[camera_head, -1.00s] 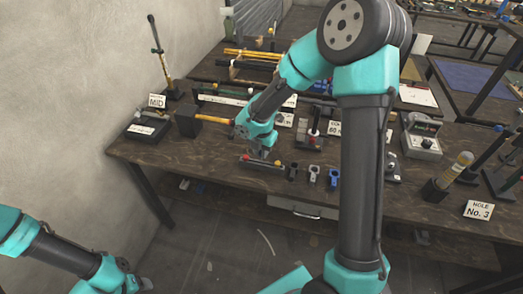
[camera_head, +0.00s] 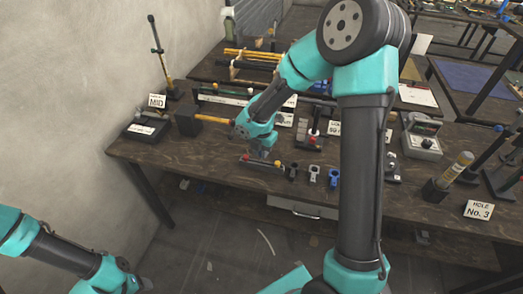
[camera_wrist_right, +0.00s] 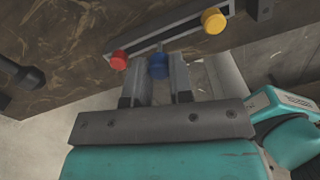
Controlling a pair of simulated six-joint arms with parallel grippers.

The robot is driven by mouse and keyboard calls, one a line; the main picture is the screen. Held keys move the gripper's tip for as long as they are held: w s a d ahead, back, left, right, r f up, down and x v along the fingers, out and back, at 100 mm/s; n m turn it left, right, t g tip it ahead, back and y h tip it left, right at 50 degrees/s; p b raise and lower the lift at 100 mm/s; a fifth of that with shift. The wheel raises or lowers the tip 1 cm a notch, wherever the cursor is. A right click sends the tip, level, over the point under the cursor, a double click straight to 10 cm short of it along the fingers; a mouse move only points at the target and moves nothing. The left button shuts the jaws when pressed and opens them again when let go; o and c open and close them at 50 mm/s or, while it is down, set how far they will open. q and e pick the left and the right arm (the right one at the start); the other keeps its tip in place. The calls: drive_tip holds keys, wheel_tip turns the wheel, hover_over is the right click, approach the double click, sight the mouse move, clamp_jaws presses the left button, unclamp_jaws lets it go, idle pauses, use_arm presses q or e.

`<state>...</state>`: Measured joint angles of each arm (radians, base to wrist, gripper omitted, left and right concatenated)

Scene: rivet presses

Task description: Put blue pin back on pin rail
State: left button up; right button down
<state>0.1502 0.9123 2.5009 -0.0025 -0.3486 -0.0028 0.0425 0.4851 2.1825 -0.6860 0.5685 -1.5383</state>
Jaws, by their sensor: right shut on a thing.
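The pin rail (camera_head: 265,165) is a narrow strip near the front edge of the bench, also seen at the top of the right wrist view (camera_wrist_right: 180,36). A red pin (camera_wrist_right: 118,60) stands at one end of it and a yellow pin (camera_wrist_right: 213,20) towards the other. My right gripper (camera_wrist_right: 160,72) is shut on the blue pin (camera_wrist_right: 157,66), between the red and yellow pins and at the rail. The fingers hide the pin's lower part, so I cannot tell whether it is seated. My left gripper (camera_head: 143,284) is low at the left, away from the bench; its jaws are unclear.
Several small clamp-like holders (camera_head: 314,175) stand just right of the rail. The bench's front edge (camera_head: 220,180) runs close to the rail.

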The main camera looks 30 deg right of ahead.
sight(261, 161)
drive_tip(key=shift+f, duration=2)
drive_tip(key=c, duration=0.9)
unclamp_jaws()
drive_tip(key=shift+r, duration=0.15)
wheel_tip(261, 161, up, 17)
drive_tip(key=shift+r, duration=0.1)
idle(0.5)
